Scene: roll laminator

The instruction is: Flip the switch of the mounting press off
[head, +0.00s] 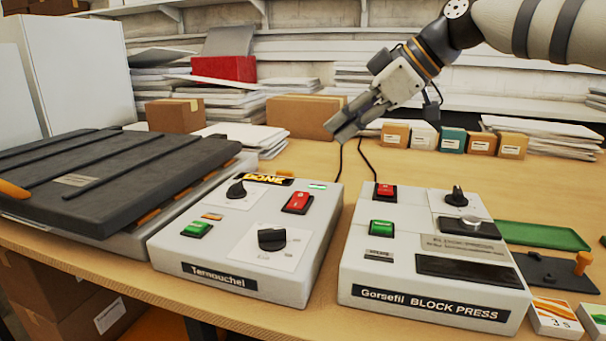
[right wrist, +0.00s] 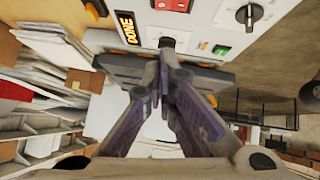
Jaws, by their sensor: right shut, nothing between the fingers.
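Two light grey control units stand on the wooden table in the head view. The left unit (head: 222,258), labelled "Ternouchel", has a red rocker switch (head: 298,202), a green button (head: 196,229), two black knobs and a "DONE" display (head: 269,179). The right unit (head: 432,291), labelled "Gorsefil BLOCK PRESS", has a red switch (head: 385,191) and a green button (head: 382,228). No label reads "mounting press". My right gripper (head: 345,128) is shut and empty, above and behind the units, touching neither. In the right wrist view its fingertips (right wrist: 164,46) point towards the "DONE" unit. My left gripper is out of view.
A large dark flat press (head: 110,175) lies left of the "Ternouchel" unit. Cardboard boxes, paper stacks and small cartons line the back. A green tray (head: 541,236) and a dark pad with an orange knob (head: 556,272) lie at the right. Two black cables rise behind the units.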

